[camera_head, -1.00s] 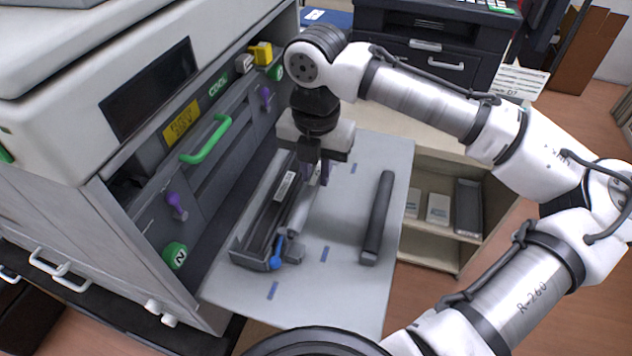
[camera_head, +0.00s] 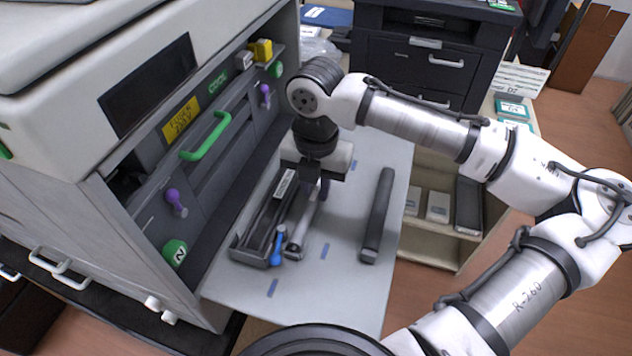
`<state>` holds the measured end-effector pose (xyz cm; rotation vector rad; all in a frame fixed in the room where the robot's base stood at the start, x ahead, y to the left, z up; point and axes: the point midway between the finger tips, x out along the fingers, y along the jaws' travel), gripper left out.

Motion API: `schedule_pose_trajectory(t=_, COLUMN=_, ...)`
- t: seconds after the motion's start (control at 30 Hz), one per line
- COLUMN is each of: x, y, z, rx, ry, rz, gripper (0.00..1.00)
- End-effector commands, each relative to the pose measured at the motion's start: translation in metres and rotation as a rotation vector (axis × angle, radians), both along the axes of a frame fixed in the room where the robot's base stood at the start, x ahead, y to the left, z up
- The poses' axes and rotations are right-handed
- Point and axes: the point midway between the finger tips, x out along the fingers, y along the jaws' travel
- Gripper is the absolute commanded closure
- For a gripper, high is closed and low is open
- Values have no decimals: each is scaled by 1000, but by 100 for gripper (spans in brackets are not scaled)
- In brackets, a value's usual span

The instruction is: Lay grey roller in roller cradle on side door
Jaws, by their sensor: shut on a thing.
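The side door (camera_head: 345,285) lies open and flat, as a light grey panel beside the printer. On it a long dark trough (camera_head: 249,258), apparently the roller cradle, has a white label and a blue lever (camera_head: 278,245) at its near end. The grey roller (camera_head: 302,226) runs along the trough's right side. I cannot tell whether it touches the trough or the door. My gripper (camera_head: 323,192) points down over the roller's far part and is shut on it. The fingertips and the roller's far end are partly hidden.
A dark bar (camera_head: 378,216) lies on the door to the right, with bare panel between. The printer's open side, with a green handle (camera_head: 206,137) and purple knobs (camera_head: 176,203), stands close on the left. Shelves with boxes (camera_head: 437,207) are beyond the door's right edge.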

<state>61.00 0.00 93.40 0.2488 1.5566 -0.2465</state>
Motion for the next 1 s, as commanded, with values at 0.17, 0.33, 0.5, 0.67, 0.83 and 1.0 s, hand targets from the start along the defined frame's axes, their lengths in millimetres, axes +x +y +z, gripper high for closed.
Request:
schedule_pose_trajectory(t=0.17, x=0, y=0, z=-1, rx=-1, ry=0, rz=0, gripper=73)
schedule_pose_trajectory(t=0.33, x=0, y=0, z=-1, rx=-1, ry=0, rz=0, gripper=59)
schedule_pose_trajectory(t=0.5, x=0, y=0, z=-1, rx=0, ry=0, rz=0, gripper=59)
schedule_pose_trajectory(t=0.67, x=0, y=0, z=5, rx=-1, ry=0, rz=0, gripper=59)
schedule_pose_trajectory(t=0.83, x=1, y=1, z=27, rx=2, ry=-2, rz=1, gripper=59)
schedule_pose_trajectory(t=1.0, x=1, y=1, z=68, rx=3, ry=-2, rz=1, gripper=59)
